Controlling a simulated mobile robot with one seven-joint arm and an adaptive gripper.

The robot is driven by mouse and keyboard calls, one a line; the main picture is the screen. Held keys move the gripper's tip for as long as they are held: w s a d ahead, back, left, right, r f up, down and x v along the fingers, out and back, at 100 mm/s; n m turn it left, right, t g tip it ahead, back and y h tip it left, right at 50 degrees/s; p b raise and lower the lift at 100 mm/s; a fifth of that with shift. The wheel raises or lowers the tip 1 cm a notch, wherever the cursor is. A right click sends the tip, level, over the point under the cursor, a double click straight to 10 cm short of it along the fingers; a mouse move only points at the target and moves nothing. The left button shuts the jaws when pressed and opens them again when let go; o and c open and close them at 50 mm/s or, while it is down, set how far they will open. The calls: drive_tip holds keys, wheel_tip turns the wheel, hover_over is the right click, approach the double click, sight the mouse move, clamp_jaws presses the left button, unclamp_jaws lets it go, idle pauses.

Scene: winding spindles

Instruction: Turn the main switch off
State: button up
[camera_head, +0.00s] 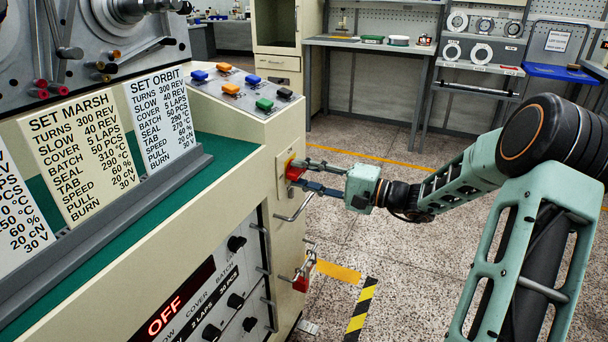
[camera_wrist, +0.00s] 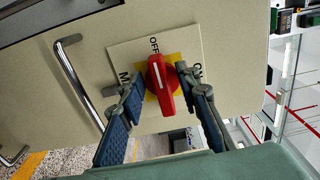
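The main switch is a red rotary knob (camera_wrist: 161,88) on a yellow square and a pale label plate (camera_wrist: 128,58) on the machine's side panel. Its white mark points up in the wrist view, towards the word OFF; part of the ON lettering shows to the right. My gripper (camera_wrist: 160,84) is open, with one finger on each side of the knob and small gaps visible. In the head view the red knob (camera_head: 293,172) is partly hidden by my gripper (camera_head: 302,174). The machine's display (camera_head: 166,314) reads OFF in red.
A metal handle (camera_head: 294,208) sits just below the switch, also seen in the wrist view (camera_wrist: 82,80). A red part (camera_head: 301,283) is lower on the same side. Coloured push buttons (camera_head: 240,85) are on top.

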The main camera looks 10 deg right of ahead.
drive_tip(key=v, duration=1.2)
